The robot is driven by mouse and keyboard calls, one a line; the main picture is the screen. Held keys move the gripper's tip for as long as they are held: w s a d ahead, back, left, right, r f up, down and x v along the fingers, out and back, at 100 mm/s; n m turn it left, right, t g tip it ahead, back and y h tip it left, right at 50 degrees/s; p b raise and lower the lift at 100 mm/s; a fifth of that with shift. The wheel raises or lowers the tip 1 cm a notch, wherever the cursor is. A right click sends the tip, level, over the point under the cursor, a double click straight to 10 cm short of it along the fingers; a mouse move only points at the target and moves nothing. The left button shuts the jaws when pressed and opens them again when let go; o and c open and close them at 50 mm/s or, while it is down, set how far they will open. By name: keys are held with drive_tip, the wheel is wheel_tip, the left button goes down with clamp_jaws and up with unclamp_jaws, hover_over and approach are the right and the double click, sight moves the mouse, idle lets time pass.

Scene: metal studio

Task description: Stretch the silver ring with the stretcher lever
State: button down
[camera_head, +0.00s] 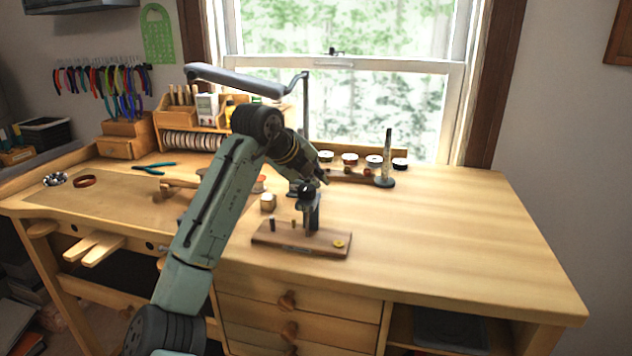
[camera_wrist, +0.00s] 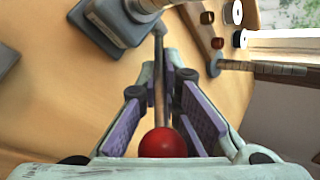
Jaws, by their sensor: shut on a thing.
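In the wrist view my gripper (camera_wrist: 168,78) is closed around a thin metal lever (camera_wrist: 159,50), which runs between the purple finger pads. A red ball knob (camera_wrist: 163,143) ends the lever close to the palm. A grey metal block with a square base (camera_wrist: 105,24) stands near the lever's far end; whether they join is unclear. In the head view my gripper (camera_head: 320,178) is small, above and behind a dark metal post (camera_head: 311,213) on a wooden board (camera_head: 325,246). I cannot make out the silver ring in either view.
A tapered mandrel (camera_head: 388,150) stands to the right, with spools (camera_head: 374,161) near the window. A lamp (camera_head: 235,80) arches over the back. The right side of the bench (camera_head: 470,240) is clear.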

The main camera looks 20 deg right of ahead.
drive_tip(key=shift+s+a+f, duration=0.1)
drive_tip(key=shift+s+f, duration=0.05)
drive_tip(key=shift+f, duration=0.3)
drive_tip(key=shift+s+a+f, duration=0.1)
drive_tip(key=shift+s+f, duration=0.05)
drive_tip(key=shift+f, duration=0.3)
drive_tip(key=shift+a+f, duration=0.2)
idle(0.8)
idle(1.1)
drive_tip(key=c, duration=1.8)
unclamp_jaws()
drive_tip(key=shift+w+a, duration=0.1)
drive_tip(key=shift+o, duration=0.2)
drive_tip(key=shift+r, duration=0.1)
drive_tip(key=shift+d+r, duration=0.2)
drive_tip(key=shift+a+r, duration=0.15)
drive_tip(key=shift+r, duration=0.05)
drive_tip(key=v, duration=1.1)
drive_tip(key=shift+s+a+r, duration=0.15)
drive_tip(key=shift+s+r, duration=0.05)
drive_tip(key=shift+s, duration=0.05)
